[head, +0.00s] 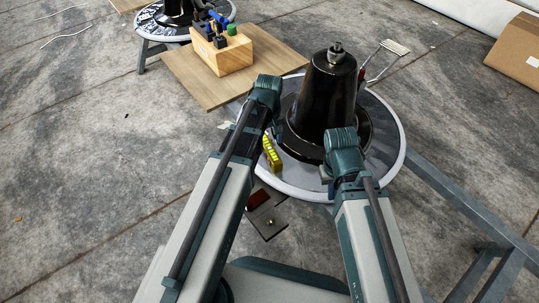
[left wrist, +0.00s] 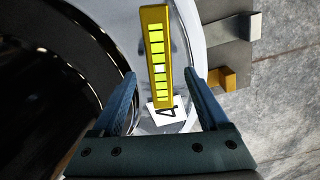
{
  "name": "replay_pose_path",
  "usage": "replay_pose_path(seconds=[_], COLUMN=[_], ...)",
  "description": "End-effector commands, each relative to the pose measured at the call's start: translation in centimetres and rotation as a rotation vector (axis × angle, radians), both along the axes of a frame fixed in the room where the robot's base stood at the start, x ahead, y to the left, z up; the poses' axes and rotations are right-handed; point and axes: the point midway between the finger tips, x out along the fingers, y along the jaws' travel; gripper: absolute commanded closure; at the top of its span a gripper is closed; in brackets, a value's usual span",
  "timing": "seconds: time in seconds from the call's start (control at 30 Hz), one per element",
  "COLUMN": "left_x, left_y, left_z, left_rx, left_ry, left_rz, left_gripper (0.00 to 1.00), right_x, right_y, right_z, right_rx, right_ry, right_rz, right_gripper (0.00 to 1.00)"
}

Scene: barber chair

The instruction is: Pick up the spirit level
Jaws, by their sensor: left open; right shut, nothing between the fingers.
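The spirit level is a yellow bar with bright yellow-green segments. It lies on the grey rim of the round base, left of the black cone, in the head view (head: 271,155). In the left wrist view the spirit level (left wrist: 163,20) points away from me, its near end between the fingers. My left gripper (left wrist: 159,73) is open, with a finger on either side of that near end and a gap to each. In the head view my left arm hides most of this gripper. My right gripper (head: 327,178) is mostly hidden behind its own arm, right of the level, and holds nothing visible.
The black cone (head: 328,95) stands on the round base (head: 392,115). A white card marked 4 (left wrist: 178,104) lies by the level's near end. A wooden board (head: 190,80) with a tool block (head: 222,60) is behind. A metal frame (head: 465,195) stands right. Floor at left is clear.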

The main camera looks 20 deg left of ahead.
Motion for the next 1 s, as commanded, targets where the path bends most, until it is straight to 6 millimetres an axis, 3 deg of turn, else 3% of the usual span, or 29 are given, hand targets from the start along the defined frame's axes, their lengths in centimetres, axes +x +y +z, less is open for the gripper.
replay_pose_path(seconds=[0.17,0.5,0.83,1.0], left_x=[-0.1,-0.3,-0.3,-0.3], left_y=[-0.1,-0.3,-0.2,-0.2], left_z=[-0.9,-5.0,-5.1,-5.1], left_rx=[0.0,0.0,0.0,0.0], left_ry=[0.0,0.0,0.0,0.0], left_rz=[0.0,0.0,0.0,0.0], left_gripper=[0.22,0.22,0.22,0.53], right_x=[0.0,0.0,0.0,0.0], right_y=[0.0,0.1,0.0,0.0], right_z=[-0.9,-5.0,-5.1,-5.1], right_rx=[0.001,0.002,0.002,0.002], right_ry=[0.0,-0.001,-0.001,-0.001], right_rz=[0.001,-0.003,-0.006,-0.006], right_gripper=[1.0,1.0,1.0,1.0])
